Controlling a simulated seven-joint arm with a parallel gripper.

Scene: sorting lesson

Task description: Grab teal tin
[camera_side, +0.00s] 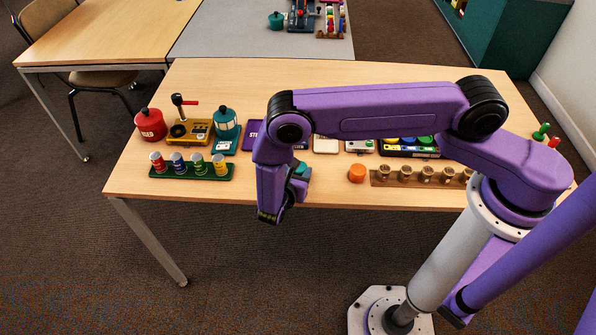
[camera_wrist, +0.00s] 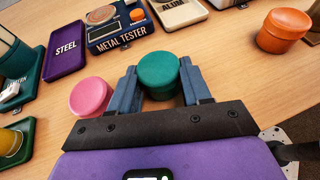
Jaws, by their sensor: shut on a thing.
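The teal tin (camera_wrist: 158,73) is a small round lidded tin. In the wrist view it sits between the two fingers of my gripper (camera_wrist: 160,88), which is shut on it. In the side view the tin (camera_side: 301,169) shows only in part beside my gripper (camera_side: 285,205), near the front edge of the table. I cannot tell whether the tin still touches the table.
A pink tin (camera_wrist: 91,97) stands close to the left finger. An orange tin (camera_wrist: 284,30) stands to the right. A purple STEEL tray (camera_wrist: 65,52) and a METAL TESTER (camera_wrist: 118,26) lie beyond. A green rack (camera_side: 191,171) of small cans is at the left.

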